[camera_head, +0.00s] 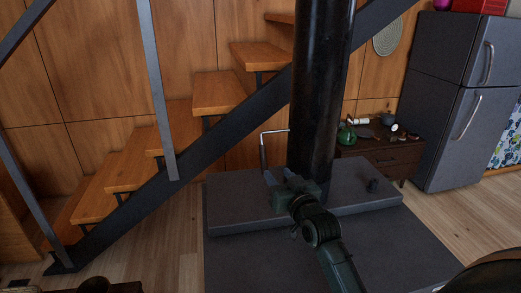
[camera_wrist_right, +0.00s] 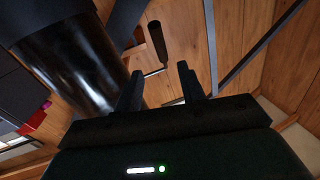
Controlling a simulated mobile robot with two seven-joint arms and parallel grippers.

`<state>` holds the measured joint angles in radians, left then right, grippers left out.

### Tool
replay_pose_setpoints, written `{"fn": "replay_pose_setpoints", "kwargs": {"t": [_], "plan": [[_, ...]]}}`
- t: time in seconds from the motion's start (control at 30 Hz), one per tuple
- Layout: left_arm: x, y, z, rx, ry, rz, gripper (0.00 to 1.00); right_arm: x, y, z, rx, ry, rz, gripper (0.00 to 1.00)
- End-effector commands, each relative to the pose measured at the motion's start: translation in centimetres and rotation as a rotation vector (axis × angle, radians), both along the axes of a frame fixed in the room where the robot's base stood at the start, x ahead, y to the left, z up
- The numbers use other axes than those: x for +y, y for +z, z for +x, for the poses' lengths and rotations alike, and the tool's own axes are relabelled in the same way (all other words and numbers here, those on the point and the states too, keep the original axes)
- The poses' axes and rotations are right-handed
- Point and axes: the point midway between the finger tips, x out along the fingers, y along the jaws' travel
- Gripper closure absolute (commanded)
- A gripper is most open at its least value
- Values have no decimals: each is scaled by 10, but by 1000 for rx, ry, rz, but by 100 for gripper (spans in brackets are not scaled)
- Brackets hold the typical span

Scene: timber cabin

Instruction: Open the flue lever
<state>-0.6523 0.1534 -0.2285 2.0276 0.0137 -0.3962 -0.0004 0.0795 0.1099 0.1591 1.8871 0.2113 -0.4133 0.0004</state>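The flue is a thick black pipe (camera_head: 318,90) rising from a dark grey hearth; it also shows at left in the right wrist view (camera_wrist_right: 75,70). A thin bent metal lever (camera_head: 263,148) juts from the pipe's left side and turns downward. In the right wrist view a dark cylindrical handle (camera_wrist_right: 157,40) and a thin rod (camera_wrist_right: 155,72) show beyond my fingertips. My right gripper (camera_head: 275,175) is open just below the lever's lower end; the fingers (camera_wrist_right: 160,78) are apart with nothing between them. They appear clear of the handle. My left gripper is not in view.
The dark hearth slab (camera_head: 235,208) lies under my right arm. A wooden staircase with a dark stringer (camera_head: 200,145) runs behind at left. A low brown cabinet (camera_head: 390,157) and a grey fridge (camera_head: 440,110) stand at right. Wood floor (camera_head: 150,240) is open at left.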

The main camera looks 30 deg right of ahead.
Motion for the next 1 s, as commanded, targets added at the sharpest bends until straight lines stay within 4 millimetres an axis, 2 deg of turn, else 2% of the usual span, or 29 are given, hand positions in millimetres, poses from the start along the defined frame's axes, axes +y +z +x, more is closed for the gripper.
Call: {"fn": "replay_pose_setpoints", "kwargs": {"t": [0.17,0.4,0.6,0.8,1.0], "plan": [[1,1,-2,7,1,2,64,-2,2,22,-3,0,0,60],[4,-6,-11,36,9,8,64,-6,2,68,-1,0,-1,60],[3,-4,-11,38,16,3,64,-8,2,102,-1,0,-1,60],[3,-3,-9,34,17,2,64,-10,0,122,0,0,-1,60],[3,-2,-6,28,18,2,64,-11,1,128,-1,0,-1,60]]}}
